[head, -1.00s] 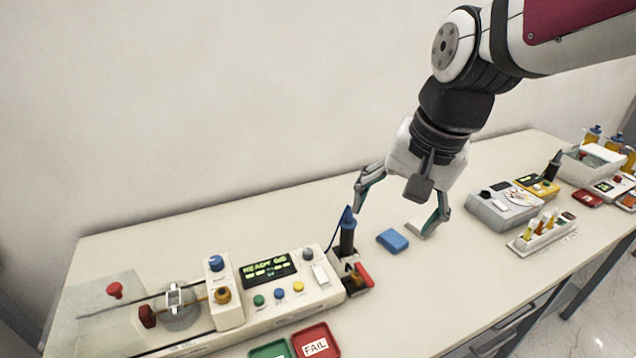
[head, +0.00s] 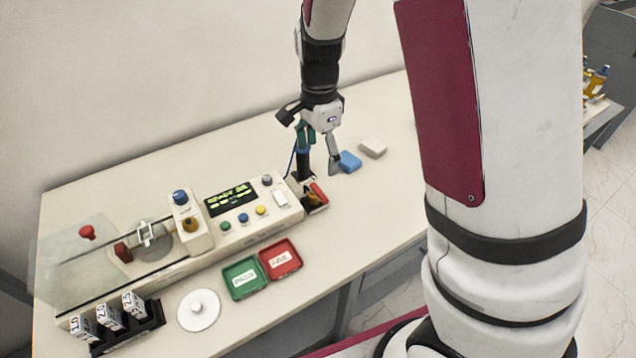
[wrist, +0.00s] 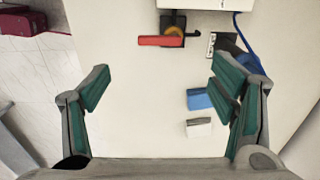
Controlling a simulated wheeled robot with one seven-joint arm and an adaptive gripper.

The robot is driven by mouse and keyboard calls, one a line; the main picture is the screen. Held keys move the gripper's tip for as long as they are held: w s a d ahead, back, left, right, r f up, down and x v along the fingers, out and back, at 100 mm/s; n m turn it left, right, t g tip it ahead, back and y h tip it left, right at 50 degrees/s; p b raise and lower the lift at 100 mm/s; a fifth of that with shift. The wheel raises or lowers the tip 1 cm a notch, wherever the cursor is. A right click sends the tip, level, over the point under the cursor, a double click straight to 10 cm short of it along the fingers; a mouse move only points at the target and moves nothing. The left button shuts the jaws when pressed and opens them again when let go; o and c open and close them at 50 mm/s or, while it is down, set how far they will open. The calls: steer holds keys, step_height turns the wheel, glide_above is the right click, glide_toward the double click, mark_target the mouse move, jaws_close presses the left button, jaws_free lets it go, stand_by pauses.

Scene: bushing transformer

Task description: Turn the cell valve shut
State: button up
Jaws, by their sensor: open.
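A red lever (head: 319,193) sits on a small dark block at the right end of the tester; it looks like the valve handle. In the wrist view the red lever (wrist: 158,41) points left from a brass-coloured centre on the block, beyond my fingertips near the top. My gripper (head: 318,152) is open and empty above the bench, just behind and above the lever. In the wrist view my gripper (wrist: 165,85) has its fingers wide apart with bare bench between them. Neither finger visibly touches the lever.
A black probe with a blue cord (wrist: 245,35) stands close to one finger, partly hidden by it. A blue block (head: 349,161) and a white block (head: 373,148) lie to the right. The green tray (head: 243,279) and red tray (head: 280,260) lie in front of the tester.

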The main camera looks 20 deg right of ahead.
mark_target(319, 191)
step_height(319, 191, down, 11)
steer(key=shift+r+p, duration=0.1)
steer(key=shift+p, duration=0.25)
steer(key=c, duration=1.2)
